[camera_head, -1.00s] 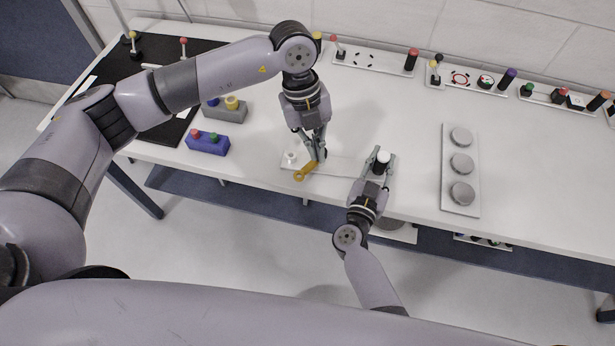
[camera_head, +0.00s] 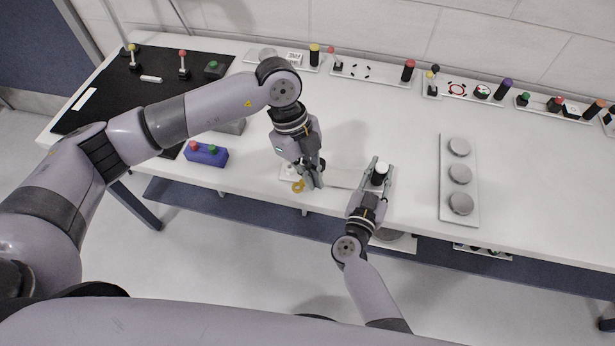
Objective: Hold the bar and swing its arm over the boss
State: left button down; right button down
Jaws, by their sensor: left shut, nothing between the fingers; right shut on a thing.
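A pale fixture plate (camera_head: 343,178) lies near the table's front edge. A yellow arm (camera_head: 298,187) shows at its left end, mostly hidden behind my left gripper. My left gripper (camera_head: 314,186) is shut and empty, fingers pointing down just right of the yellow arm's visible end; I cannot tell whether they touch it. The boss is not clearly seen. At the plate's right end stands a black upright piece with a white top (camera_head: 380,168), which may be the bar. My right gripper (camera_head: 378,175) is shut on it, one finger on each side.
A blue block (camera_head: 206,155) with red and green knobs lies to the left, beside a black mat (camera_head: 130,95). A plate with three grey discs (camera_head: 459,198) lies to the right. Panels with knobs (camera_head: 375,73) line the back. The middle of the table is clear.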

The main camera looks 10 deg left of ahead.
pick_arm(q)
jog(key=f, duration=0.5)
jog(key=a+f, duration=0.1)
jog(key=f, duration=0.1)
jog(key=shift+w+f, duration=0.35)
